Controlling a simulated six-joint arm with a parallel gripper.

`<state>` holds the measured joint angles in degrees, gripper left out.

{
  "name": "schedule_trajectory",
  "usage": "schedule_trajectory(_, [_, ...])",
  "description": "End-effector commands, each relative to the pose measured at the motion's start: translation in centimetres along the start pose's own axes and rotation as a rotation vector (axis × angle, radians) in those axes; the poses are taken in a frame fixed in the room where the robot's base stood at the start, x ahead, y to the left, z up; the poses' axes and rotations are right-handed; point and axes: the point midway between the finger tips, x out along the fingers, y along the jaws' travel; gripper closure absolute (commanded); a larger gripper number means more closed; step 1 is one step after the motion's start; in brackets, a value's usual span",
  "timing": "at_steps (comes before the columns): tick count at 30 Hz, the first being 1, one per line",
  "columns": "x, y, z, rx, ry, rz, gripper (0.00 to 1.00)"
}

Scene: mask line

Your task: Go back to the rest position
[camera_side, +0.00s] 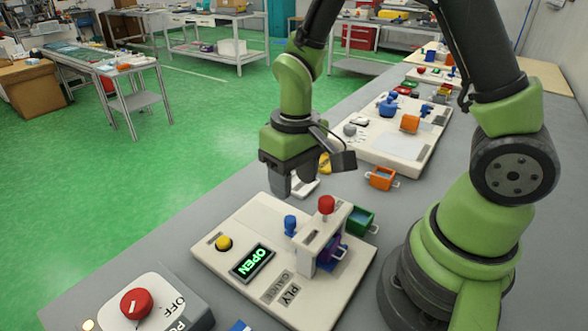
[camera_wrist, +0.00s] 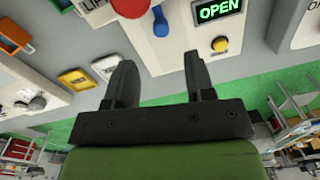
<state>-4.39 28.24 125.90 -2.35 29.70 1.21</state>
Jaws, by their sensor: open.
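My gripper (camera_side: 292,187) is open and empty. In the side view it hangs above the far edge of a cream station, close to the blue peg (camera_side: 291,225). In the wrist view the two dark fingers of my gripper (camera_wrist: 160,80) stand apart with nothing between them. The station (camera_side: 225,262) has a yellow button (camera_side: 223,243), a display (camera_side: 252,262) that reads OPEN in green, and a frame with a red knob (camera_side: 326,205) on top. A purple item (camera_side: 329,250) sits inside the frame, partly hidden.
A green bin (camera_side: 361,221) stands beside the station, and an orange bin (camera_side: 381,178) lies beyond it. Another cream board (camera_side: 385,150) with blue and orange parts is farther back. A box with a red dial (camera_side: 136,303) is at the front left. Bare grey table shows between.

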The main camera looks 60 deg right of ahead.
Motion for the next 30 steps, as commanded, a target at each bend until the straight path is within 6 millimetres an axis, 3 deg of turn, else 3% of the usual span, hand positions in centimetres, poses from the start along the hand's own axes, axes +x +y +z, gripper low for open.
schedule_trajectory(4, [-1.2, 0.0, 0.0, 0.001, 0.001, 0.000, 0.51])
schedule_trajectory(17, [-2.0, 0.0, 0.1, 0.005, 0.012, -0.005, 0.51])
schedule_trajectory(23, [-6.9, 0.1, 0.9, 0.050, 0.132, -0.054, 0.51])
schedule_trajectory(30, [-14.0, 0.5, 4.8, 0.121, 0.339, -0.156, 0.51])
